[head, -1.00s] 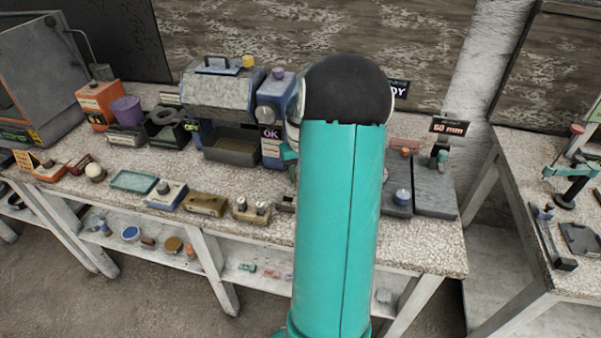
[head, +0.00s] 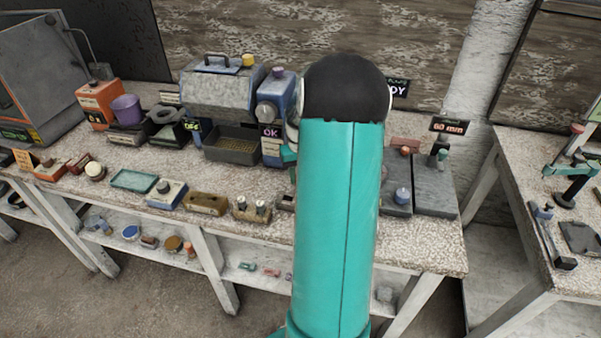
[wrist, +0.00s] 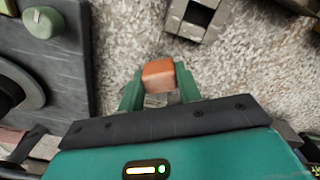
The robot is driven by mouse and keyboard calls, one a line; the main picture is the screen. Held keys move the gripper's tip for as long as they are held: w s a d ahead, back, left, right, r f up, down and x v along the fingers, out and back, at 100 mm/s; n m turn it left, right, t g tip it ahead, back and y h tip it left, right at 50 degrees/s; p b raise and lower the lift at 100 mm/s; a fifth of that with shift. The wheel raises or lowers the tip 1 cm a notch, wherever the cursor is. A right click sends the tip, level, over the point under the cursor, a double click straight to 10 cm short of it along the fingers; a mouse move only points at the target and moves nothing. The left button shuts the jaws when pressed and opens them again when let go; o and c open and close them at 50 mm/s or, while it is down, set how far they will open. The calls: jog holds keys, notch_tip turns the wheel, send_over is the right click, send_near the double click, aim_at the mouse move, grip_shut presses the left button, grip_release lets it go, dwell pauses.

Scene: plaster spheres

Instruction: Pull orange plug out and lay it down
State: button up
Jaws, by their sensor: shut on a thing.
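The orange plug (wrist: 158,75) shows in the wrist view as a small block between the green fingers of my gripper (wrist: 159,86). The gripper is shut on it. The plug is over the speckled bench top; I cannot tell its height above it. A grey block with a square dark hole (wrist: 196,14) is at the top of the wrist view, apart from the plug. A small greyish patch shows between the fingers below the plug and is unclear. In the head view my teal arm hides the gripper and the plug.
A dark slab (wrist: 78,50) with a green knob (wrist: 42,21) and a round part stands left in the wrist view. Speckled bench top (wrist: 125,40) is bare around the plug.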

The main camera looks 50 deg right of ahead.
jog(key=shift+f, duration=0.25)
jog(key=o, duration=1.1)
jog(key=shift+o, duration=0.2)
jog(key=shift+r, duration=0.15)
jog(key=shift+r, duration=1.9)
